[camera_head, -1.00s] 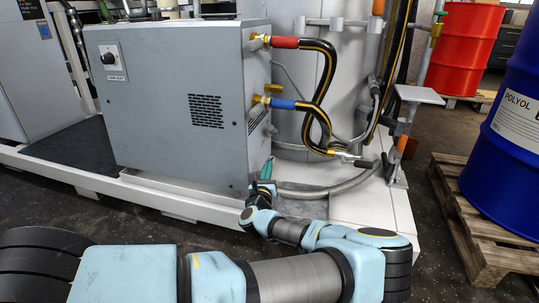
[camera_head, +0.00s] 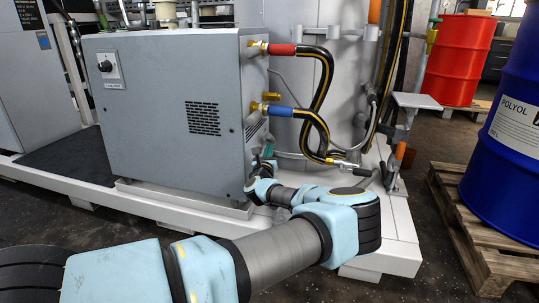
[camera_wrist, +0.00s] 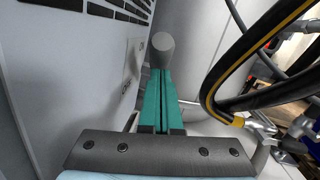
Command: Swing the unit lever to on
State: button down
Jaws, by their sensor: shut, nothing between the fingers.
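The grey cabinet unit (camera_head: 165,125) stands on a white platform. In the wrist view a short, round grey knob, which looks like the lever's end (camera_wrist: 163,47), sticks out beside the cabinet's side wall. A small label plate (camera_wrist: 133,68) is on that wall, left of the knob; its lettering is hard to read. My gripper (camera_wrist: 160,75) has its green fingers together, with nothing between them. Their tips are just below the knob in the picture; I cannot tell whether they touch it. In the head view my gripper (camera_head: 268,151) is partly hidden behind the cabinet edge and my wrist.
Black-and-yellow hoses with a red sleeve (camera_head: 282,49) and a blue sleeve (camera_head: 281,110) loop right of the cabinet; one hose (camera_wrist: 250,55) passes close right of my fingers. A blue drum (camera_head: 510,145) on a pallet (camera_head: 475,225) stands right, a red drum (camera_head: 460,55) behind.

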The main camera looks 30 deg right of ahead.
aim_at(270, 139)
jog(key=shift+r, duration=0.15)
jog(key=r+p, duration=0.1)
jog(key=p, duration=0.1)
jog(key=r+g+y+p, duration=0.1)
jog(key=shift+w+d+p, duration=0.2)
jog(key=shift+p, duration=0.2)
jog(key=shift+w+d+r+b, duration=0.2)
jog(key=shift+r+b, duration=0.1)
jog(key=shift+b, duration=0.35)
jog(key=shift+w+d+r, duration=0.1)
jog(key=shift+r, duration=0.25)
jog(key=shift+f, duration=0.15)
